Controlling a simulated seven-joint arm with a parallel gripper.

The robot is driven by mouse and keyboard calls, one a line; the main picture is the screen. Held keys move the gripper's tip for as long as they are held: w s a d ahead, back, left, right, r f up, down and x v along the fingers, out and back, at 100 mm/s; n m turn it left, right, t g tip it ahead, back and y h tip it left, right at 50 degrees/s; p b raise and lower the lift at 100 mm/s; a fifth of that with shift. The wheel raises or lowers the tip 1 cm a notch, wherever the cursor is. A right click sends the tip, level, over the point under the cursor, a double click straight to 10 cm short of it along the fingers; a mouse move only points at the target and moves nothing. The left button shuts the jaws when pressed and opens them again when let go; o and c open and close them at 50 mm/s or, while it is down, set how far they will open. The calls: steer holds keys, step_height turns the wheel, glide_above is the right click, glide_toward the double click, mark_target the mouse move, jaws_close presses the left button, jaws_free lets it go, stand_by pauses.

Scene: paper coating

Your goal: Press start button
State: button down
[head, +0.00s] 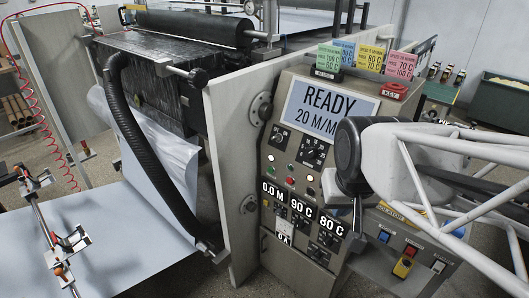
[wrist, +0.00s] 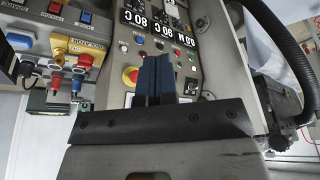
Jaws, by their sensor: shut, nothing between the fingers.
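The control panel (head: 290,150) stands in the middle of the head view. It has a READY 20 M/MIN screen (head: 325,107), readouts and several small buttons and knobs. A green button (head: 290,167) and a red button (head: 289,180) sit above the readouts. No label reading start is legible. My gripper (wrist: 154,58) is shut and empty, its dark blue fingers pointing at the panel and covering part of it. Contact with the panel cannot be told.
A side box with blue, red and white switches (head: 410,250) and a yellow-handled switch (head: 403,267) stands at the right. A thick black hose (head: 130,130) and white web (head: 165,235) lie left of the panel. Colored cards (head: 370,58) stand on top.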

mark_target(271, 170)
steer(key=w+a+f+m+t+y, duration=0.1)
steer(key=w+a+f+t, duration=0.3)
steer(key=w, duration=1)
steer(key=w+a+f+m+t, duration=0.2)
steer(key=w+a+f, duration=0.4)
steer(key=w, duration=0.8)
steer(key=w+a+f+m+t, duration=0.2)
steer(key=w+a+f+t, duration=0.1)
steer(key=f, duration=0.7)
steer(key=w+a+f+m+t+h, duration=0.1)
steer(key=w+a+f, duration=0.4)
steer(key=f, duration=0.5)
steer(key=w+m+t, duration=0.1)
steer(key=w+t, duration=0.1)
steer(key=shift+a+f+t, duration=0.15)
steer(key=shift+f+t, duration=0.1)
steer(key=shift+t, duration=0.15)
steer(key=w+d, duration=0.6)
steer(key=shift+d, duration=0.15)
